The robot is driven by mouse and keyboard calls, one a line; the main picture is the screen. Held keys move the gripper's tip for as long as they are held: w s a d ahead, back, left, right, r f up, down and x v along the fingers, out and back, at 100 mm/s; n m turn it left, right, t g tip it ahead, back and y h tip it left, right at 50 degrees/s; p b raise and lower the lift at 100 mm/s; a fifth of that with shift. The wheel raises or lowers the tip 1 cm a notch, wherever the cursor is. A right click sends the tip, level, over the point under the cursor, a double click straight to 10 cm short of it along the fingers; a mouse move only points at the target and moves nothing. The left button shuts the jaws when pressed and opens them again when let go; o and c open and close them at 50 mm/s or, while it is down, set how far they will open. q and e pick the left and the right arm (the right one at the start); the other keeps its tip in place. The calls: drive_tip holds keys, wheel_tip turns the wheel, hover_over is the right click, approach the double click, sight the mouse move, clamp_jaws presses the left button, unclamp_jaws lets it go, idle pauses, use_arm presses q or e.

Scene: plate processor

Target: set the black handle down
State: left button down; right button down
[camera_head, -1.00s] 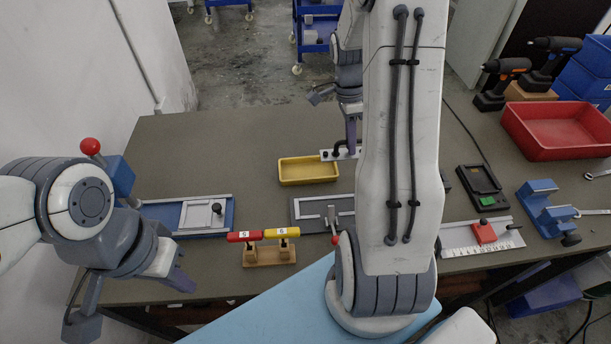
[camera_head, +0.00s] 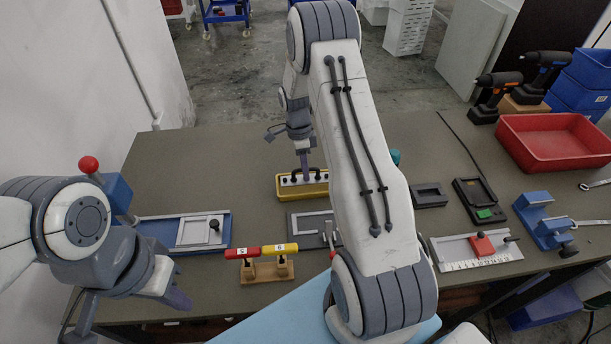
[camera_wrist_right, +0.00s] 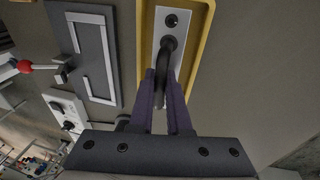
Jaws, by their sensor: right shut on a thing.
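The black handle (camera_head: 320,173) is fixed on a pale metal plate with dark holes (camera_head: 288,182). The plate is over the yellow tray (camera_head: 304,193), lined up along it. In the right wrist view the plate (camera_wrist_right: 160,25) lies within the outline of the yellow rim (camera_wrist_right: 203,40); I cannot tell whether it touches the tray floor. My right gripper (camera_head: 304,176) points down with its purple fingers shut on the handle, which also shows in the right wrist view (camera_wrist_right: 163,72). My left gripper (camera_head: 180,300) hangs at the front left, away from the tray; its opening is unclear.
In front of the tray is a grey fixture (camera_head: 305,232), partly behind my right arm. A stand with red and yellow blocks (camera_head: 267,272) is at the front. A blue fixture (camera_head: 185,232) is left, a red bin (camera_head: 553,145) right. The table left of the tray is clear.

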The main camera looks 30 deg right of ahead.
drive_tip(key=shift+f, duration=1.55)
drive_tip(key=shift+f, duration=0.15)
drive_tip(key=c, duration=0.9)
unclamp_jaws()
